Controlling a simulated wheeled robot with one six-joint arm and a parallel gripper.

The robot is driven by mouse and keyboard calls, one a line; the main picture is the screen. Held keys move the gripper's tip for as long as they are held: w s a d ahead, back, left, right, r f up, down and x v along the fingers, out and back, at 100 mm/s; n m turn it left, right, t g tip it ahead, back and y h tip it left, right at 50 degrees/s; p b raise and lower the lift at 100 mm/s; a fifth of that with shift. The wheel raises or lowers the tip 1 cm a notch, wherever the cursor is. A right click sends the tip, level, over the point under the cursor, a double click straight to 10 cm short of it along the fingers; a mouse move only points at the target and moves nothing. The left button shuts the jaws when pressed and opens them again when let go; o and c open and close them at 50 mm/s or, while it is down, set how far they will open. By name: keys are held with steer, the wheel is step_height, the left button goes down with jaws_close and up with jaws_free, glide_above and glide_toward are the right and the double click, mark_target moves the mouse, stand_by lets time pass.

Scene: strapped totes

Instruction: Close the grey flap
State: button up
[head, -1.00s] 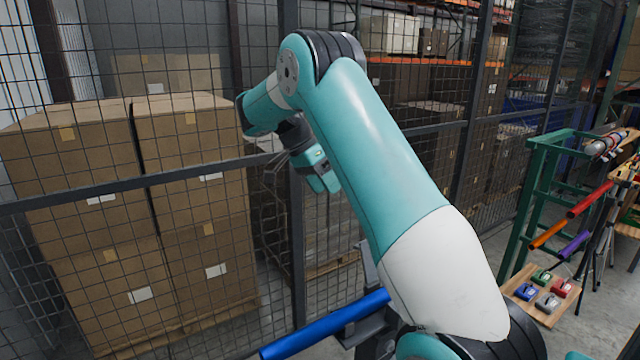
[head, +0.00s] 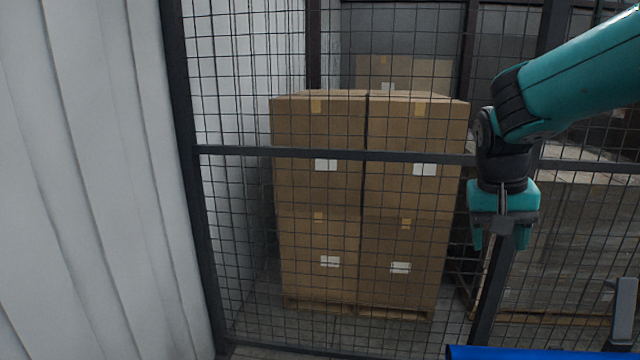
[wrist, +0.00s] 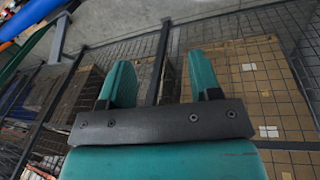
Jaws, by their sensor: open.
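My gripper (head: 501,240) hangs at the right of the head view, pointing down in front of the wire mesh fence. Its two teal fingers are apart with nothing between them. The wrist view shows the same open, empty fingers (wrist: 160,85) with the fence beyond them. No grey flap and no strapped tote can be made out in either current view.
A wire mesh fence (head: 330,154) with dark posts stands ahead. Behind it, cardboard boxes (head: 318,180) are stacked on a wooden pallet (head: 350,308). A white corrugated wall (head: 90,180) fills the left. A blue bar (head: 540,353) shows at the bottom right.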

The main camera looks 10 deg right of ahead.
steer(key=s+a+f+n+y+b, duration=0.3)
steer(key=s+a+f+n, duration=0.2)
steer(key=s+a, duration=0.4)
steer(key=s+a+f+n+y+b, duration=0.3)
steer(key=s+a+n, duration=0.4)
steer(key=s+a, duration=0.3)
steer(key=shift+s+f+b, duration=0.35)
steer(key=shift+f+b, duration=0.2)
steer(key=shift+f, duration=0.3)
steer(key=shift+s+a, duration=0.3)
steer(key=shift+c, duration=0.2)
